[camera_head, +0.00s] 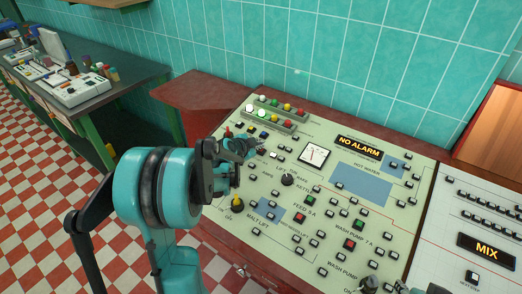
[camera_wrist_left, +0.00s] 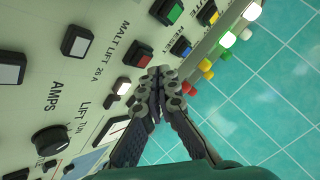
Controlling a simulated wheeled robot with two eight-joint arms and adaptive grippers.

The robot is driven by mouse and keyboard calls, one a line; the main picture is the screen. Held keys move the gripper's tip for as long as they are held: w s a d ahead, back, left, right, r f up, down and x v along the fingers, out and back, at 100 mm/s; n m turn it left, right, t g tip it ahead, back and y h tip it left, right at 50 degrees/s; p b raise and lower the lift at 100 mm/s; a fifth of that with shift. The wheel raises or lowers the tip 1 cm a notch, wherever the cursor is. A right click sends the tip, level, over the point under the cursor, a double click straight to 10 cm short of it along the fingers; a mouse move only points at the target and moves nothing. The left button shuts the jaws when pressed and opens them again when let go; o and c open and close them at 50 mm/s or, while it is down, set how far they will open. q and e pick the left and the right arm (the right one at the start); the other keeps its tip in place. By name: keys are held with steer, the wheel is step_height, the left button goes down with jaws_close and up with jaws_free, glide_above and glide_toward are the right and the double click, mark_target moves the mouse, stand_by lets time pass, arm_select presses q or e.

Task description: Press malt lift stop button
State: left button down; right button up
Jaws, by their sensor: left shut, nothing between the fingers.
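The pale green control panel (camera_head: 300,209) fills the middle of the head view. My left gripper (camera_head: 247,148) is over the panel's upper left part, with its fingers shut and nothing between them. In the left wrist view the shut fingertips (camera_wrist_left: 157,80) are close to the panel, near the "MALT LIFT 26 A" label (camera_wrist_left: 119,46). Just beyond them is a red button (camera_wrist_left: 143,57), with a green button (camera_wrist_left: 172,12) further along. Contact with any button cannot be told. My left arm hides part of the panel in the head view.
Rows of coloured lamps (camera_head: 275,113) line the panel's top left edge. A dial (camera_head: 314,154), knobs and many small buttons crowd the panel. A tiled wall (camera_head: 300,50) rises behind, and a white "MIX" panel (camera_head: 450,255) adjoins at right.

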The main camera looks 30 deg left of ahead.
arm_select(q)
steer(key=shift+f, duration=0.15)
stand_by(0.6)
steer(key=shift+w+f+b, duration=0.1)
steer(key=shift+f+b, duration=0.2)
steer(key=shift+b, duration=0.05)
steer(key=shift+f+b, duration=0.3)
steer(key=shift+f, duration=0.05)
stand_by(0.5)
steer(key=shift+r, duration=0.1)
steer(key=shift+r+p, duration=0.6)
steer(key=shift+r, duration=0.1)
steer(key=r+p, duration=0.2)
steer(key=s+r+p, duration=0.1)
steer(key=r, duration=0.2)
steer(key=shift+s+p, duration=0.1)
steer(key=shift+p, duration=0.3)
stand_by(0.6)
